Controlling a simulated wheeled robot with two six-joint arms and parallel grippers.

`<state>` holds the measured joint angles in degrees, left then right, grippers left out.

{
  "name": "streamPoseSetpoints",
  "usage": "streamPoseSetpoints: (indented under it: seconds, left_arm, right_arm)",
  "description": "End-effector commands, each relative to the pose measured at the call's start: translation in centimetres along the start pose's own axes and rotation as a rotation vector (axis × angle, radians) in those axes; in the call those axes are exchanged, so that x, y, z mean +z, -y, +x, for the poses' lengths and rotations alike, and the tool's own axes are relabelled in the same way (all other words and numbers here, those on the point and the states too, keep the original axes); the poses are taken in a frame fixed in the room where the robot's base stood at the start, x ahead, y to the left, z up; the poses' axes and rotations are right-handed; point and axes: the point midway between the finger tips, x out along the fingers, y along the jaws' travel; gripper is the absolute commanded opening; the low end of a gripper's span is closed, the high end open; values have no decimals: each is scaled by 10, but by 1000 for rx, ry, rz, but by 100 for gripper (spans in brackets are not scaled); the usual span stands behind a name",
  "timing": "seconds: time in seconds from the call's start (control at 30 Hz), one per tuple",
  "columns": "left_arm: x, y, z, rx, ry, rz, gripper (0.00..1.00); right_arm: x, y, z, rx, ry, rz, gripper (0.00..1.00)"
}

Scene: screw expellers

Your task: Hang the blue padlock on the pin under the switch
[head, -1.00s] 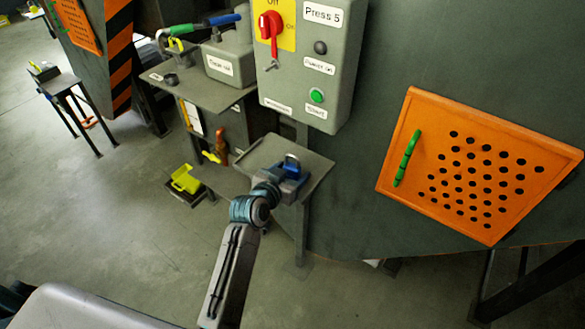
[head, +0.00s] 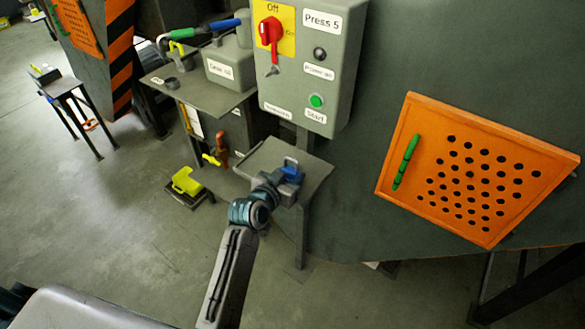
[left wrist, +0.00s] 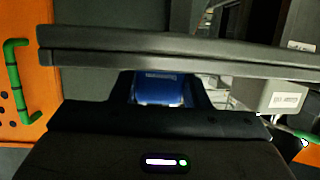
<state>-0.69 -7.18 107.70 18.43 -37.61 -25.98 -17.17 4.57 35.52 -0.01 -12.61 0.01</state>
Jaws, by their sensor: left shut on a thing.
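The blue padlock (head: 291,172) is at the small grey shelf below the control box, with its grey shackle on the upper side. My left gripper (head: 286,183) is shut on it; whether the padlock touches the shelf is hard to tell. In the left wrist view the blue body of the padlock (left wrist: 160,89) shows between the dark fingers, partly hidden. The red switch (head: 270,32) is on a yellow plate on the grey control box. A small grey pin (head: 272,71) sticks out just under it, with no padlock on it. My right gripper is not in view.
The grey shelf (head: 318,178) stands under the control box (head: 333,60). Left of it is a bench (head: 190,90) with a labelled grey box and tools. An orange perforated panel (head: 440,215) with a green handle is at the right. A yellow object (head: 186,182) lies low down.

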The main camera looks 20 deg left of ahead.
Motion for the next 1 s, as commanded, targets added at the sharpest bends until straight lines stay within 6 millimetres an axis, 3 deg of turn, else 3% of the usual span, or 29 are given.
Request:
streamPoseSetpoints:
  seconds: [0.7,1.0]
  left_arm:
    - [-32,2,-33,0,0,0,22]
    - [-31,2,-35,0,-1,0,22]
  right_arm:
    - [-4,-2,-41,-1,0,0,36]
    - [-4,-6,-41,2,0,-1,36]
